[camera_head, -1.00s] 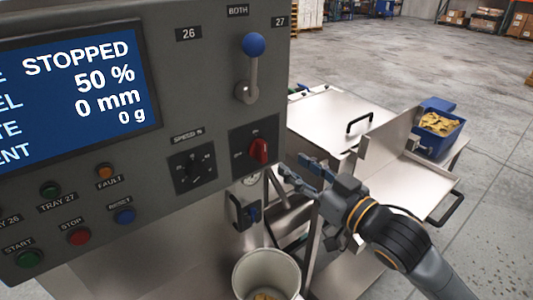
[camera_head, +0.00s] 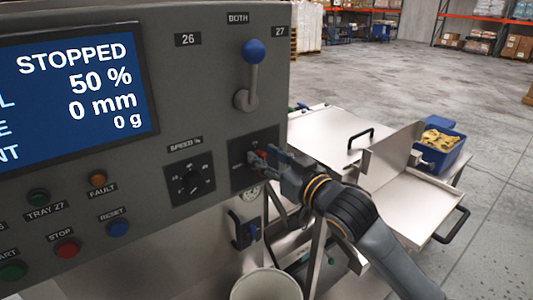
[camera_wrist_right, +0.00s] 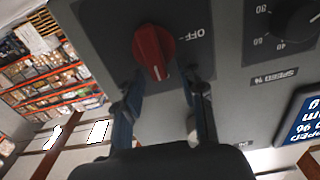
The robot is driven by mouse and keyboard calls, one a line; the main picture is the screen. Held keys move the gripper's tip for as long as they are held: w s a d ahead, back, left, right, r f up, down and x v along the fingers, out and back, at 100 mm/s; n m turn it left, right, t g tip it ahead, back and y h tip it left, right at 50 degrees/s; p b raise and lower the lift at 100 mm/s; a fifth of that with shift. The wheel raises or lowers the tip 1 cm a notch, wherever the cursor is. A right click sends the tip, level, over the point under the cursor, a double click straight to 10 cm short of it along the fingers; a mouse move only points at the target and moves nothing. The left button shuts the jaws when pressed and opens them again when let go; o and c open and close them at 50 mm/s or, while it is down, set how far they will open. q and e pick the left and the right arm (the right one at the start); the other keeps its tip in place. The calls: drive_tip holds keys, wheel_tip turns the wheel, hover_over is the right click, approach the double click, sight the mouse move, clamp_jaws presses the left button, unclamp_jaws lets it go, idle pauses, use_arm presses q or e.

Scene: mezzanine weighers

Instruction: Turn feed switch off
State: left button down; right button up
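The feed switch is a red rotary knob (camera_head: 257,160) on a dark plate at the lower right of the grey control panel (camera_head: 215,110). The right wrist view shows the knob (camera_wrist_right: 153,48) close up, with an OFF label to its right and its white mark pointing toward my gripper, not at OFF. My right gripper (camera_head: 272,156) is at the knob and partly covers it in the head view. In the wrist view its two blue-grey fingers (camera_wrist_right: 160,82) are apart, one on each side of the knob's lower end. I cannot tell whether they touch it. My left gripper is not in view.
A black speed dial (camera_head: 190,182) is just left of the switch, and a blue-knobbed lever (camera_head: 253,52) is above. The screen (camera_head: 75,90) reads STOPPED. A white container (camera_head: 266,285) stands below. Metal trays (camera_head: 335,138) and a blue bin (camera_head: 440,152) are at right.

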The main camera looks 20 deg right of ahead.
sight(249, 165)
drive_tip(key=shift+w, duration=0.1)
clamp_jaws()
drive_tip(key=shift+a+n, duration=0.1)
drive_tip(key=shift+n, duration=0.2)
drive_tip(key=n, duration=0.1)
drive_tip(key=n+p, duration=0.1)
drive_tip(key=shift+a+n+p, duration=0.25)
drive_tip(key=shift+n+p, duration=0.05)
drive_tip(key=shift+s+a+f+n+p, duration=0.15)
drive_tip(key=shift+a+f+n+p, duration=0.45)
drive_tip(key=shift+n, duration=1.85)
drive_tip(key=shift+s+d+f+n+p, duration=0.2)
drive_tip(key=shift+n+p, duration=0.65)
drive_tip(key=shift+n, duration=1.65)
drive_tip(key=shift+s+a+f+n+p, duration=0.1)
drive_tip(key=shift+a+f+n+p, duration=0.55)
drive_tip(key=shift+n, duration=1.8)
drive_tip(key=shift+d+r, duration=0.1)
drive_tip(key=shift+d, duration=0.1)
